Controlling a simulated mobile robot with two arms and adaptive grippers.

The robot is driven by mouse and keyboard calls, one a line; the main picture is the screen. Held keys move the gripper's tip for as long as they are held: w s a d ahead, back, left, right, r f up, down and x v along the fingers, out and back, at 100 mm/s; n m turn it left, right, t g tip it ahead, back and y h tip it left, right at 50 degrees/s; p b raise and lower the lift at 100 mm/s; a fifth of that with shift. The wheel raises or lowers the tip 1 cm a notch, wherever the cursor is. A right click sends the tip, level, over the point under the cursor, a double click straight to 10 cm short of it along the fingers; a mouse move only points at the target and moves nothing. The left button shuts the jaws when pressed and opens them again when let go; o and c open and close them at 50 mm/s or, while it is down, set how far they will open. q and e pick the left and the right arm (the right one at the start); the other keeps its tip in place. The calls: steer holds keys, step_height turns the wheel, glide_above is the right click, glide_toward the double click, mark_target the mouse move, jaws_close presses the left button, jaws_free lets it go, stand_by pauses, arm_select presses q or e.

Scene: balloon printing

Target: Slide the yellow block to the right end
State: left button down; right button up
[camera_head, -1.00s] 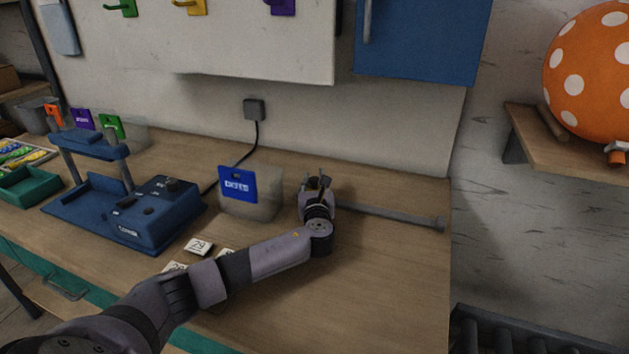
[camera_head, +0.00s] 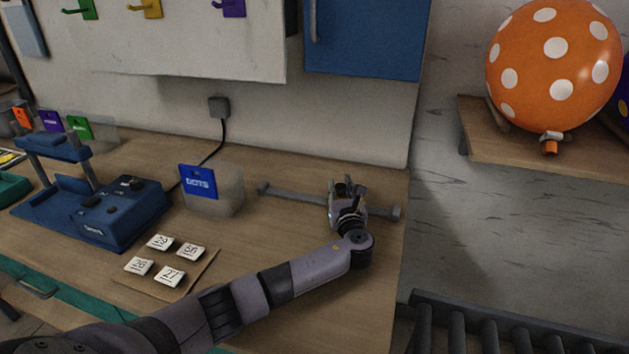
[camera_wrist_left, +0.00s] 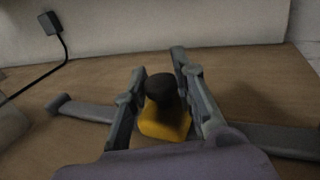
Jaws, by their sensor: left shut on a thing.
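The yellow block (camera_wrist_left: 165,122) with a dark knob (camera_wrist_left: 162,88) on top shows in the left wrist view, on a grey rail (camera_wrist_left: 85,110). My left gripper (camera_wrist_left: 160,92) is shut on it, with one finger on each side of the knob. In the head view my left gripper (camera_head: 345,190) is over the right part of the rail (camera_head: 295,196), a short way left of its right end stop (camera_head: 396,212). There the block is mostly hidden by the gripper. My right gripper is not in view.
A clear bin with a blue "DOTS" tag (camera_head: 198,182) stands left of the rail. A blue press (camera_head: 110,212) and several number tiles (camera_head: 168,276) lie further left. An orange dotted balloon (camera_head: 553,65) is on a wall shelf (camera_head: 500,145). The table's right edge is close to the rail's end.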

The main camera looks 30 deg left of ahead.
arm_select(q)
steer(key=d, duration=0.2)
steer(key=w+d, duration=0.1)
steer(key=d, duration=0.3)
steer(key=shift+w+d+b, duration=0.25)
steer(key=shift+d+b, duration=0.05)
steer(key=shift+b, duration=0.1)
steer(key=shift+w+d, duration=0.15)
steer(key=shift+d, duration=0.4)
steer(key=shift+w+d, duration=0.15)
steer(key=shift+d, duration=0.4)
steer(key=shift+w+d, duration=0.1)
steer(key=shift+d, duration=0.5)
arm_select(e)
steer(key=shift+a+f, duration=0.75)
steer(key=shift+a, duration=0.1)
arm_select(q)
steer(key=c, duration=1.4)
jaws_free()
steer(key=shift+o, duration=0.4)
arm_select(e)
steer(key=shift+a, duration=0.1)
